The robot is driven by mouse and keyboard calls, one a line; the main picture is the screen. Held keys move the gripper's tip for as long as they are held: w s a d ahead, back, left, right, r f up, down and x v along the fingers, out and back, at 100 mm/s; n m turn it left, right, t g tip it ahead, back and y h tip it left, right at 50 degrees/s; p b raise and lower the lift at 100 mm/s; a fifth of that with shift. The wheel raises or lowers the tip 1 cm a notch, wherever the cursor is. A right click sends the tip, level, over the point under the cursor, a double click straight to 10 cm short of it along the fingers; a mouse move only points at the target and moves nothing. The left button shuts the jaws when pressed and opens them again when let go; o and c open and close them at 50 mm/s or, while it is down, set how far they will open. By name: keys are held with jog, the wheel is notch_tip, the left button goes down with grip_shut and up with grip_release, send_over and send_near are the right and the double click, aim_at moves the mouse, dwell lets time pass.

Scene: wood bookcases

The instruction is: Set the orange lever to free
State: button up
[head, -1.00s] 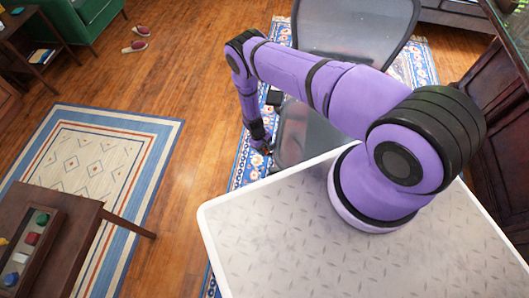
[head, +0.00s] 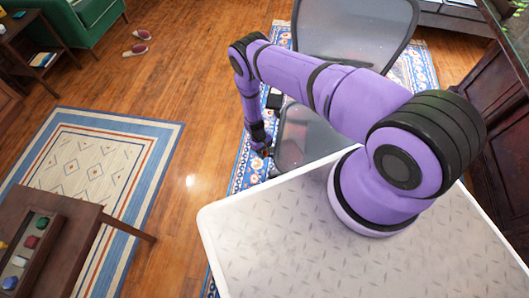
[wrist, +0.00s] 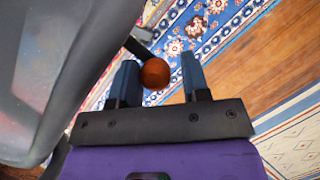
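The orange lever's round knob (wrist: 155,73) shows in the wrist view on the end of a dark rod (wrist: 138,47) that runs from the grey office chair (wrist: 75,55). My gripper (wrist: 160,80) is open, with its two blue-grey fingers either side of the knob. The knob is close to the left finger, and a clear gap separates it from the right finger. Whether it touches the left finger I cannot tell. In the head view my gripper (head: 263,147) is low beside the chair seat (head: 313,137); the lever is too small to make out there.
The chair's mesh backrest (head: 352,30) rises behind my arm. A blue patterned rug (head: 243,172) lies under the chair. Bare wood floor (head: 190,120) is open to the left. A dark table (head: 55,215) with a tray stands at the lower left, and a dark wood cabinet (head: 490,120) at the right.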

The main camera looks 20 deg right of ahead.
jog(key=v, duration=1)
jog(key=shift+r, duration=0.35)
